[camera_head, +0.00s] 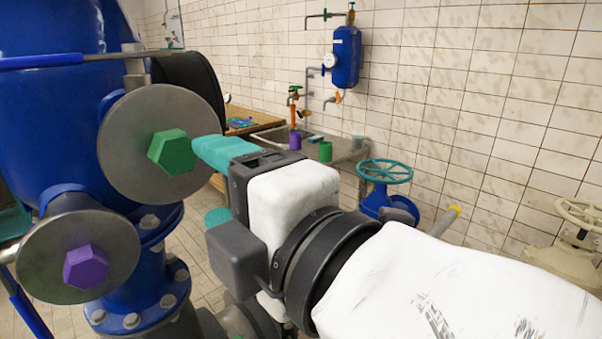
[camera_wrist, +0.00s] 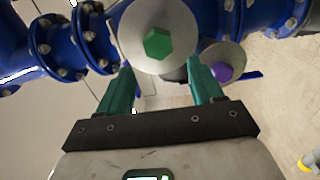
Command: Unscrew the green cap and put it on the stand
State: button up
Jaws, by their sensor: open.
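The green hexagonal cap (camera_head: 171,152) sits at the centre of a round grey metal flange (camera_head: 125,180) on the blue pipework. It also shows in the wrist view (camera_wrist: 157,43), on its flange, beyond my fingertips. My gripper (camera_head: 205,150) has teal fingers and is at the right of the green cap, close to it in the head view. In the wrist view my gripper (camera_wrist: 158,78) is open, with nothing between the fingers. The stand is not clearly identifiable; a grey table (camera_head: 345,157) at the back holds a purple cup (camera_head: 295,139) and a green cup (camera_head: 326,151).
A purple hexagonal cap (camera_head: 86,268) sits on a second flange (camera_head: 40,260) at the lower left. A teal handwheel (camera_head: 385,171) on a blue valve stands to the right of my gripper. A blue tank (camera_head: 346,57) hangs on the tiled wall.

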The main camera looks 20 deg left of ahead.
aim_at(181, 151)
jog(key=x, duration=1)
jog(key=shift+a+r+p, duration=0.15)
jog(key=shift+a+p, duration=0.05)
jog(key=shift+p, duration=0.1)
jog(key=shift+w+r, duration=0.1)
jog(key=shift+w, duration=0.05)
jog(key=shift+r, duration=0.15)
